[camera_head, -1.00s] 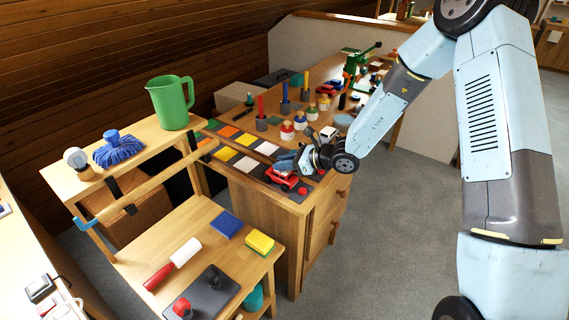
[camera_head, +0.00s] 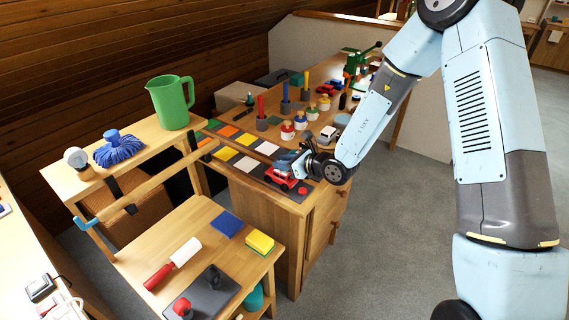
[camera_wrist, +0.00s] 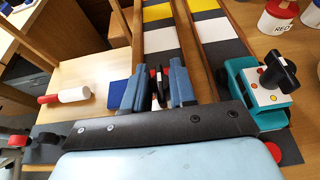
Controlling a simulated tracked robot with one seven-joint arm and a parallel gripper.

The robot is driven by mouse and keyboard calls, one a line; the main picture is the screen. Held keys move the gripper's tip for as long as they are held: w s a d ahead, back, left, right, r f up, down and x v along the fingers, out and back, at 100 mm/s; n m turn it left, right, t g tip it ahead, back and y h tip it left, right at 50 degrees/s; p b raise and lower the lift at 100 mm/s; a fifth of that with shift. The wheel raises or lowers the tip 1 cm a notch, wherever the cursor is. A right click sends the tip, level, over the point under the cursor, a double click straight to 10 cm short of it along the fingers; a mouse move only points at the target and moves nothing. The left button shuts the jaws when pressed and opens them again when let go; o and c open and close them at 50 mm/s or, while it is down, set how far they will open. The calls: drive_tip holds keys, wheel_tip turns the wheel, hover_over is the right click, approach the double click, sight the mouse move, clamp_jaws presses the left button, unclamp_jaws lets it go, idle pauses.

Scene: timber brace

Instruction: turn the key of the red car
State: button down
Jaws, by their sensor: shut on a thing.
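The red car (camera_head: 280,179) sits on the checkered strip at the near end of the workbench, with my gripper (camera_head: 298,164) over it. In the wrist view my gripper (camera_wrist: 160,88) points down, and its blue fingers are closed on a narrow black key (camera_wrist: 161,88). A bit of red shows beside the key. The rest of the red car is mostly hidden behind the fingers and mount. How far the key is turned cannot be told.
A teal car (camera_wrist: 258,88) with a black key stands just right of my gripper in the wrist view. A red button (camera_head: 302,190) is near the bench edge. A white car (camera_head: 328,133) and several labelled jars stand farther back. A lower table holds a roller (camera_head: 185,252) and sponge (camera_head: 260,242).

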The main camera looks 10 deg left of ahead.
drive_tip(key=shift+s, duration=0.15)
drive_tip(key=c, duration=1)
unclamp_jaws()
drive_tip(key=shift+d+r, duration=0.2)
drive_tip(key=shift+d, duration=0.25)
drive_tip(key=v, duration=1.2)
drive_tip(key=shift+s+d+r, duration=0.15)
drive_tip(key=shift+s+d, duration=0.05)
drive_tip(key=shift+d, duration=0.05)
